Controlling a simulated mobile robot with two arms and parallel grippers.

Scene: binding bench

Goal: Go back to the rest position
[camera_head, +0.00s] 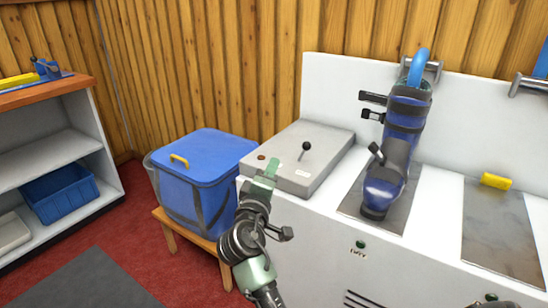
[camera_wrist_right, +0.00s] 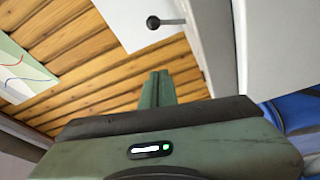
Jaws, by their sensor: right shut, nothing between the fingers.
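My right gripper (camera_head: 266,168) is green, with its arm coming up from the bottom centre of the head view. Its fingers are together and empty, in front of the left part of the white bench (camera_head: 310,235). From this view I cannot tell whether it touches the grey box on the bench. In the right wrist view the two green fingers (camera_wrist_right: 156,88) lie side by side with nothing between them. My left gripper is not in view.
A grey box with a black-knobbed lever (camera_head: 325,150) sits beside the gripper. A dark blue boot (camera_head: 395,160) stands on a metal plate. A yellow block (camera_head: 496,181) lies farther right. A blue-lidded bin (camera_head: 205,160) stands on a wooden stool (camera_head: 180,229). Shelves (camera_head: 50,155) stand at left.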

